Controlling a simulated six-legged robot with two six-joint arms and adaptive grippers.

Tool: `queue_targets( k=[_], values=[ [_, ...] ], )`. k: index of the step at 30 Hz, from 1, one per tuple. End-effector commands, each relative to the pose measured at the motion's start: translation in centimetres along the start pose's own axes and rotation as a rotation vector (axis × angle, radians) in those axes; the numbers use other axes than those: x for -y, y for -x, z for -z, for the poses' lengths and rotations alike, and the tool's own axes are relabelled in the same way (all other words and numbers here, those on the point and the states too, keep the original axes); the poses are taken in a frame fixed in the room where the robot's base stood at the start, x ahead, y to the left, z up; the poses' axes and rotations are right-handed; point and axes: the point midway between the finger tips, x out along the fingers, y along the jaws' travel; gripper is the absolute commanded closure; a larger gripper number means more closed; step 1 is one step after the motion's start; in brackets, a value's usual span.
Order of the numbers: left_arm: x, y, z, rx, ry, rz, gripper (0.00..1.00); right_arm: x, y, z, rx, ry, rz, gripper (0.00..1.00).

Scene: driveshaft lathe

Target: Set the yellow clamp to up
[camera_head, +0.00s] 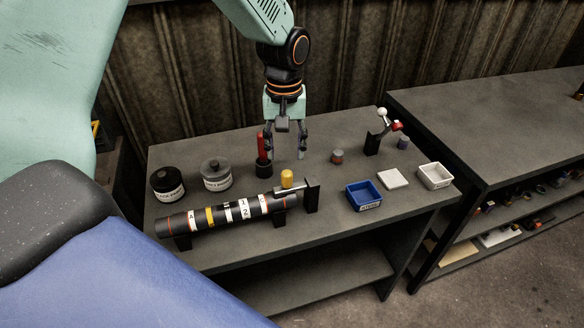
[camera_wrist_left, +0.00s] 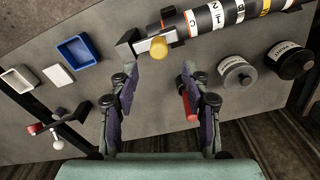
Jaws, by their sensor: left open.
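The yellow clamp (camera_head: 287,179) has a rounded yellow knob on a light metal arm at the right end of a dark striped shaft (camera_head: 225,214). Its arm looks roughly level, lying along the shaft's end beside a black bracket (camera_head: 312,195). In the left wrist view the yellow knob (camera_wrist_left: 158,48) is at upper centre, beyond the fingers. My left gripper (camera_head: 284,152) points down above the table behind the clamp, apart from it. It is open and empty, and the wrist view shows its two fingers (camera_wrist_left: 160,85) spread. My right gripper is not in view.
A red-handled item (camera_head: 262,150) stands close beside my left gripper. Two labelled round containers (camera_head: 216,175) stand left. A blue tray (camera_head: 363,195), white plate (camera_head: 393,178), white tray (camera_head: 435,176) and lever fixture (camera_head: 375,140) are to the right.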

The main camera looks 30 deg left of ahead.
Motion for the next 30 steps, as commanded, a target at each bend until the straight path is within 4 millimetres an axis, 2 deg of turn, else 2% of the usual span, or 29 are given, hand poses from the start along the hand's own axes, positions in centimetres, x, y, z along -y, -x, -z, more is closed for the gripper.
queue_targets(
  k=[10, 15, 27, 30],
  values=[
    [0.3, -5.1, -0.2, 0.005, 0.003, 0.003, 0.52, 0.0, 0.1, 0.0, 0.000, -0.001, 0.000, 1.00],
    [0.2, -7.0, -0.1, 0.003, 0.002, 0.001, 0.52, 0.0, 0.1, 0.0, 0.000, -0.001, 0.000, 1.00],
    [0.0, -7.8, 0.1, 0.001, -0.002, 0.000, 0.52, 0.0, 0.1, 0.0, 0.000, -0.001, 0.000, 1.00],
    [0.0, -7.8, 0.0, 0.001, -0.001, 0.000, 0.61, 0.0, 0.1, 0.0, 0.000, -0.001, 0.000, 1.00]
  ],
)
